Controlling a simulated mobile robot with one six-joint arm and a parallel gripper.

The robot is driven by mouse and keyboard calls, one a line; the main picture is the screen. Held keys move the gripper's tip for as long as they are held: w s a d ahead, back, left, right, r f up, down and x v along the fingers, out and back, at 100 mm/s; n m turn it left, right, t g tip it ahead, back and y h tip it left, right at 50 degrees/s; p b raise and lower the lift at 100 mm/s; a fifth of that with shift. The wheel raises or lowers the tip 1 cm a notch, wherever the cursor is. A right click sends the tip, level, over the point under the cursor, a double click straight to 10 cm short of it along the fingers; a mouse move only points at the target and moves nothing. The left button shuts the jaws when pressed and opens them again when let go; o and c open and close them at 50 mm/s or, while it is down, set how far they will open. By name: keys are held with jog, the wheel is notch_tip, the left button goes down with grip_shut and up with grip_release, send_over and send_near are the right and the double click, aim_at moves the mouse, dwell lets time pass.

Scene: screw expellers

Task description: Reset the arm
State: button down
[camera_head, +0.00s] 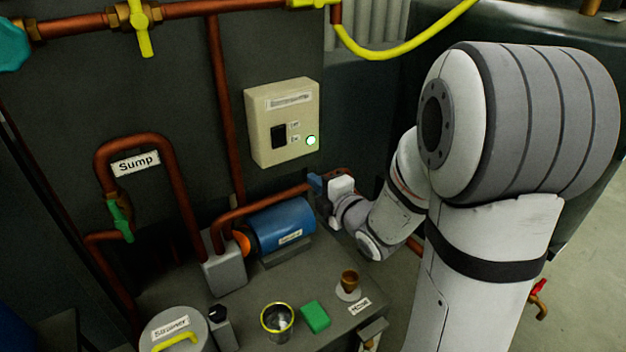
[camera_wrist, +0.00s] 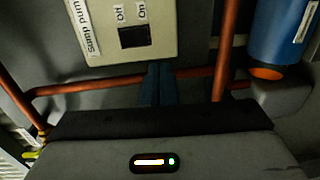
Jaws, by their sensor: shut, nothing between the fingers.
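My gripper (camera_head: 316,184) is at the end of my white and grey arm, just right of the blue pump motor and below the beige switch box (camera_head: 283,122). Its two dark blue fingers (camera_wrist: 160,76) are together and empty in the wrist view. They point towards the lower edge of the switch box (camera_wrist: 128,30), with its black rocker switch marked Off and On. A green lamp (camera_head: 312,140) glows on the box. Whether the fingertips touch the box cannot be told.
The blue motor (camera_head: 283,226) and copper pipes (camera_head: 180,195) are close to my gripper. A strainer (camera_head: 175,332), a metal cup (camera_head: 277,320), a green block (camera_head: 314,316) and a small brown cup (camera_head: 349,280) stand on the bench below. Open floor shows at right.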

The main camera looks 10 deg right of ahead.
jog(key=s+d+r+m+g+h+p, duration=0.65)
jog(key=r+m+p, duration=0.25)
jog(key=m+p, duration=0.3)
jog(key=s+a+r+m+g+p, duration=0.1)
jog(key=s+r+m+g+p, duration=0.2)
jog(key=s, duration=0.5)
jog(key=s+a+r+m+g+p, duration=0.2)
jog(key=s+r+m+g+p, duration=0.1)
jog(key=s+r+m, duration=0.2)
jog(key=s+m, duration=0.2)
jog(key=s, duration=0.2)
jog(key=shift+r+m, duration=0.2)
jog(key=shift+m, duration=0.1)
